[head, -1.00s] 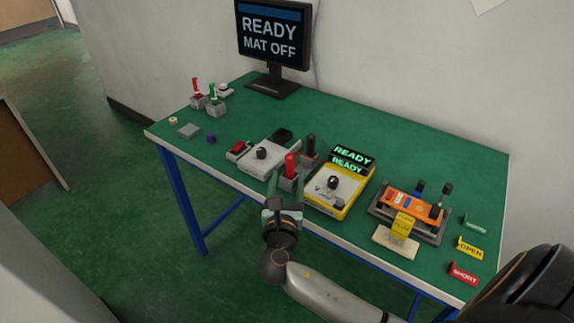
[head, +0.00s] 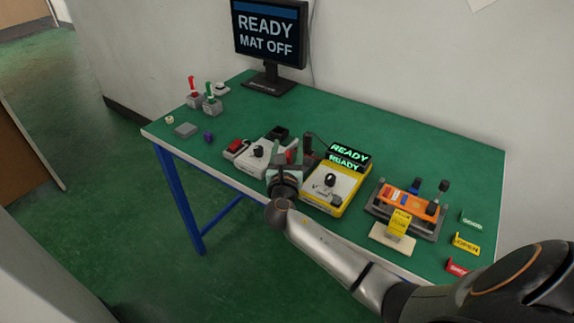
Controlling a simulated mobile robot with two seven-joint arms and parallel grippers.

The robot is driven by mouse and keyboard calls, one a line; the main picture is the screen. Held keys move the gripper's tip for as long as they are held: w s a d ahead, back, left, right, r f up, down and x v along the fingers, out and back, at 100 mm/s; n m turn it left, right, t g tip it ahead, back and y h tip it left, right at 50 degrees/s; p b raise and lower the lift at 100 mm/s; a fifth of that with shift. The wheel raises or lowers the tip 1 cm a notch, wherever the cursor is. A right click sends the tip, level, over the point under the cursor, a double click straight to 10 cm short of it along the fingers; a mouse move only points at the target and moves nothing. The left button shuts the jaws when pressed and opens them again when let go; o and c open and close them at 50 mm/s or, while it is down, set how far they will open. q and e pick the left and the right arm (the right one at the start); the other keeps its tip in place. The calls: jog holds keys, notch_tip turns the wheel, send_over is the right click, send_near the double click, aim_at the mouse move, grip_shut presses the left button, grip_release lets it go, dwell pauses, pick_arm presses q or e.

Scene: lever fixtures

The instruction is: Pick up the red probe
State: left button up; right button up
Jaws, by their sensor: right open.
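The red probe (head: 291,156) stands in its holder on the green table, between the grey box and the yellow meter; it is partly hidden by my right gripper. My right gripper (head: 288,160) is at the probe with its jaws open, and the fingers seem to be on either side of it. I cannot tell whether they touch it. The black probe (head: 308,146) stands just behind and to the right. My left gripper is not in view.
The yellow meter (head: 345,188) reading READY is close on the right, and the grey box (head: 252,160) close on the left. An orange fixture (head: 405,199) stands further right. A monitor (head: 268,36) is at the back. The back middle of the table is clear.

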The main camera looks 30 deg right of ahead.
jog(key=shift+c, duration=0.2)
grip_shut()
jog(key=shift+r, duration=0.1)
dwell(0.5)
